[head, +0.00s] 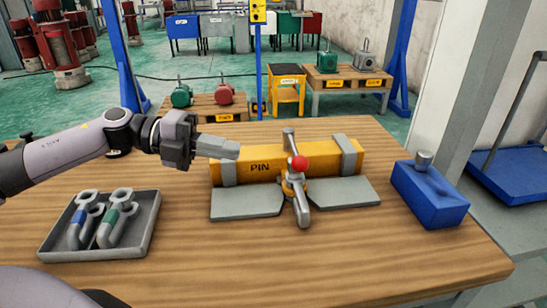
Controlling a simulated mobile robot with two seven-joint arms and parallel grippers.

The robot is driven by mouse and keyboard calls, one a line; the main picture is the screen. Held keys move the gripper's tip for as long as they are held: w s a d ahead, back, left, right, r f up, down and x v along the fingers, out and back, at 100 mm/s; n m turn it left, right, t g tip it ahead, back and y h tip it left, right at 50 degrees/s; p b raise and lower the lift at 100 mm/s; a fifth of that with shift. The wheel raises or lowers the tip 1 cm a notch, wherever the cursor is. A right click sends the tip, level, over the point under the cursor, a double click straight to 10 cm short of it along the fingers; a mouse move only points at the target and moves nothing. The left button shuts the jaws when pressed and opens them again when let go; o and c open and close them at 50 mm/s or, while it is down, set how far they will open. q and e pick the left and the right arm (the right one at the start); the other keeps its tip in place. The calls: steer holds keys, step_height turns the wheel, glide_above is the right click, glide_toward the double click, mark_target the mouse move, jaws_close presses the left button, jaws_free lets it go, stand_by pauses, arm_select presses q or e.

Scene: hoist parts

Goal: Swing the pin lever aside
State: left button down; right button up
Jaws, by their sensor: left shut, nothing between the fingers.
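The pin lever (300,205) is a grey metal bar with a red ball knob (299,163). It stands at the front of a yellow beam (262,166) marked "PIN", near the middle of the table. A grey pin end (289,139) sticks up behind the beam. My left gripper (230,150) comes in from the left, at the beam's left part, left of the red knob and apart from it. Its fingers are shut with nothing between them. I cannot tell whether the fingertips touch the beam. My right gripper is not in view.
A grey tray (147,240) with hooks marked blue and green lies at the table's left. A blue block (433,196) with a grey knob stands at the right. Grey plates (245,203) lie before the beam. The wooden table (330,262) is clear at the front.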

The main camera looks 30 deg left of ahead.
mark_target(294, 148)
arm_select(q)
steer(key=shift+p+x, duration=1.1)
steer(key=shift+x, duration=3.45)
